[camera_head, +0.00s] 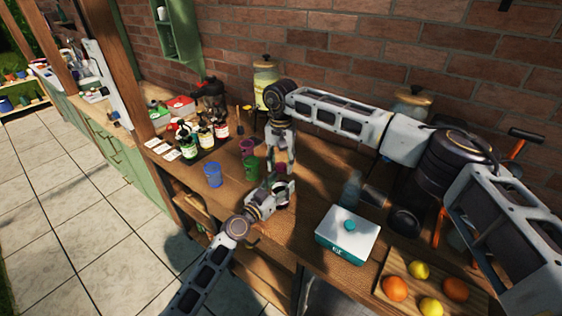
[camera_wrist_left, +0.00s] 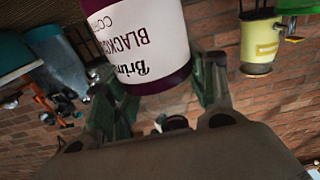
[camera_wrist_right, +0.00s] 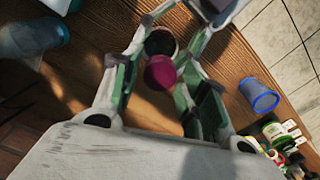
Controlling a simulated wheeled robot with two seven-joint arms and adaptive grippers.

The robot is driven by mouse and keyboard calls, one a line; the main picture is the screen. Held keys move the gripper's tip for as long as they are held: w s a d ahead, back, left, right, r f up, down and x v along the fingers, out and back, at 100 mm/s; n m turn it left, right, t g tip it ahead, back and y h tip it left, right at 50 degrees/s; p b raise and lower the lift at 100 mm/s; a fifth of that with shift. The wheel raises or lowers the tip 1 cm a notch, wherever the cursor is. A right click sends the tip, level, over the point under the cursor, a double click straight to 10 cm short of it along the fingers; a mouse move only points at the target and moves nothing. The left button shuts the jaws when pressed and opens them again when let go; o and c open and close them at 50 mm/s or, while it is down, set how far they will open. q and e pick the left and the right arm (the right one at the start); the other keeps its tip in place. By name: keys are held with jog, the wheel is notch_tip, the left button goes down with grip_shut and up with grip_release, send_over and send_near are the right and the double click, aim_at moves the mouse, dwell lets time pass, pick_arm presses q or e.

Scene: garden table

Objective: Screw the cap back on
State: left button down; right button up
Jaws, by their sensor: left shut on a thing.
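My left gripper (camera_head: 268,196) is shut on a blackcurrant bottle (camera_wrist_left: 140,40). The bottle has a white label and dark purple band, and its lettering is upside down in the left wrist view. It is partly hidden by the gripper in the head view (camera_head: 282,192). My right gripper (camera_wrist_right: 172,36) hangs pointing down just above it. A magenta cap (camera_wrist_right: 161,72) shows between the right gripper's green finger pads, near a dark round shape (camera_wrist_right: 160,42). I cannot tell whether the pads touch the cap or whether the cap touches the bottle.
Blue (camera_head: 213,175), green (camera_head: 251,167) and purple (camera_head: 247,147) cups stand left of the grippers. Several small bottles (camera_head: 205,137) stand further left. A white and teal box (camera_head: 347,236) and a board with fruit (camera_head: 461,268) are at right. The brick wall is behind.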

grip_shut()
